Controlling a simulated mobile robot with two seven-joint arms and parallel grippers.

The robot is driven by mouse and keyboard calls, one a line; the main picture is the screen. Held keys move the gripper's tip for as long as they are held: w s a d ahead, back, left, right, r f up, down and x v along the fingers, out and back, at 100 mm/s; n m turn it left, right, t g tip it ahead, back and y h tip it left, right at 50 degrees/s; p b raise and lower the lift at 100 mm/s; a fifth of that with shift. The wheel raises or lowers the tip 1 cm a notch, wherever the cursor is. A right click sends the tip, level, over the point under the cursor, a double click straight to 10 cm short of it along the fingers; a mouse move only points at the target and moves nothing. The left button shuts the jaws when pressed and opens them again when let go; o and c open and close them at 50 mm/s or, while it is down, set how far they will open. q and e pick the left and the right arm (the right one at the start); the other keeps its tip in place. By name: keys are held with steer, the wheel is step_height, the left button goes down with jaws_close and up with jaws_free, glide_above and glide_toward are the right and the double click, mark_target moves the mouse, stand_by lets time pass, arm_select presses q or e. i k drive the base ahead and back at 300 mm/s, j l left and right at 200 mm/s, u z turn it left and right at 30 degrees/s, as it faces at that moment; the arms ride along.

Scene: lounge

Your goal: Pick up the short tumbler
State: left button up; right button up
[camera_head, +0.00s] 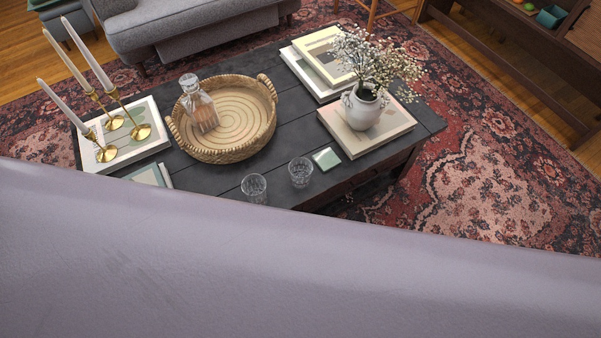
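Two short clear glass tumblers stand upright near the front edge of the dark coffee table (215,188) in the head view. The left tumbler (254,188) is partly cut off at its base by the grey-mauve surface in front. The right tumbler (300,172) stands a little farther back, beside a pale green coaster (326,159). The two glasses are apart and look alike. Neither of my grippers shows in this view.
A large grey-mauve padded surface (250,270), perhaps a sofa back, fills the foreground. A wicker tray (262,138) holds a glass decanter (198,105). Brass candlesticks (139,132) stand left; a white flower vase (362,112) stands on books at right. Patterned rug (490,190) lies right.

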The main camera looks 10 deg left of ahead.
mark_target(300, 169)
steer(key=i+l+u, duration=0.2)
steer(key=l, duration=0.3)
steer(key=i+l+u, duration=0.25)
steer(key=l, duration=0.3)
steer(key=l+u, duration=0.2)
steer(key=l, duration=0.35)
steer(key=i+l+u, duration=0.1)
steer(key=l+u, duration=0.15)
steer(key=l, duration=0.3)
